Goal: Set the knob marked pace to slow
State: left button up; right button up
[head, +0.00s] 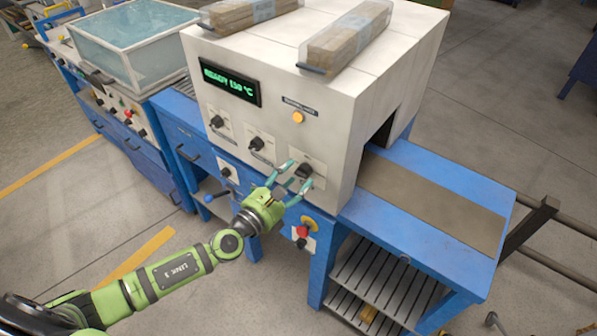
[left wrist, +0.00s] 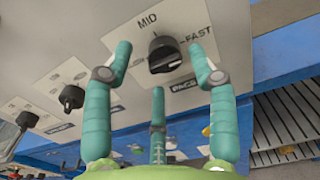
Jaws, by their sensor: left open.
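The pace knob (left wrist: 166,53) is black and sits on a white plate on the machine's front. In the left wrist view MID is printed above it, FAST to its right, and the PACE label (left wrist: 185,87) below; SLOW is not visible. The knob's top edge seems to face MID, but its exact setting is hard to read. In the head view it is the rightmost knob (head: 304,170) of the upper row. My left gripper (head: 296,180) is open, with green-blue fingers spread around the knob's sides and no clear contact. My right gripper is not in view.
Two similar knobs (head: 257,143) (head: 217,121) sit left of it, and another knob (head: 225,172) is lower. A red emergency button (head: 302,231) is just below my gripper. A display (head: 231,83) reads READY. A conveyor (head: 430,200) extends right.

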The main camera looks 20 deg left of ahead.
pick_arm(q)
jog(key=shift+w+d, duration=0.35)
jog(key=shift+w, duration=0.2)
jog(key=shift+w+d, duration=0.2)
jog(key=shift+w, duration=0.1)
jog(key=c, duration=1.1)
jog(key=shift+c, duration=0.2)
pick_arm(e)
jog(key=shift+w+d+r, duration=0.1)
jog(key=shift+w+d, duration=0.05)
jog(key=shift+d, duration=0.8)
